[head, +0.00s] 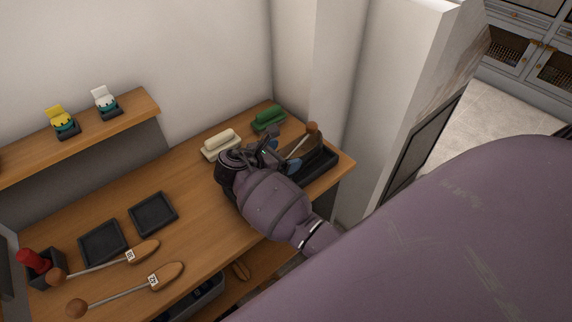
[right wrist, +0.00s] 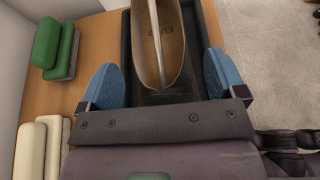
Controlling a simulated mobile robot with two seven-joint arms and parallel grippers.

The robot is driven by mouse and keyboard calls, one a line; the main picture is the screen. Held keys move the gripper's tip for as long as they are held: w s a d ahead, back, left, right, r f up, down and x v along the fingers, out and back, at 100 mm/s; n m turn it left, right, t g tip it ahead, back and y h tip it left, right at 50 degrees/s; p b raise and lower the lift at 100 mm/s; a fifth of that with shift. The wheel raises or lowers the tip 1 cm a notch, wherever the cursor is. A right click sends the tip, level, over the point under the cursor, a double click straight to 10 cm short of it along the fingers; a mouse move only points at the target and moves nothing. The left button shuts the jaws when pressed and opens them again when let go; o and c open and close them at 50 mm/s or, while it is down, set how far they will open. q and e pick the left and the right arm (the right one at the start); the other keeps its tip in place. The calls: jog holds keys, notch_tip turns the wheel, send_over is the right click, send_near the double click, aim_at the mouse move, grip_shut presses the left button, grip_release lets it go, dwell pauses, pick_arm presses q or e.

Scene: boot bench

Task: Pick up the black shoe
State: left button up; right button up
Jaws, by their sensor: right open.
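A shoe (right wrist: 172,22) lies in a black tray (right wrist: 198,12) at the right end of the bench. Its brown inside and lettered insole show in the right wrist view; its outer colour is hard to tell. A shoe tree with a metal rod (right wrist: 156,40) and wooden knob (head: 311,128) is in it. My right gripper (head: 268,154) is open and empty over the tray's near end. In the right wrist view its blue fingertips (right wrist: 160,75) stand on either side of the shoe's opening, apart from it. In the head view my arm partly hides the shoe. My left gripper is out of view.
A green brush (head: 268,118) and a cream brush (head: 220,144) lie left of the tray. Two empty black trays (head: 153,213) and two loose shoe trees (head: 140,252) are further left. A wall stands close behind the bench's right end.

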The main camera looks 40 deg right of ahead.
jog(key=c, duration=1.5)
jog(key=shift+c, duration=0.2)
jog(key=shift+r, duration=0.15)
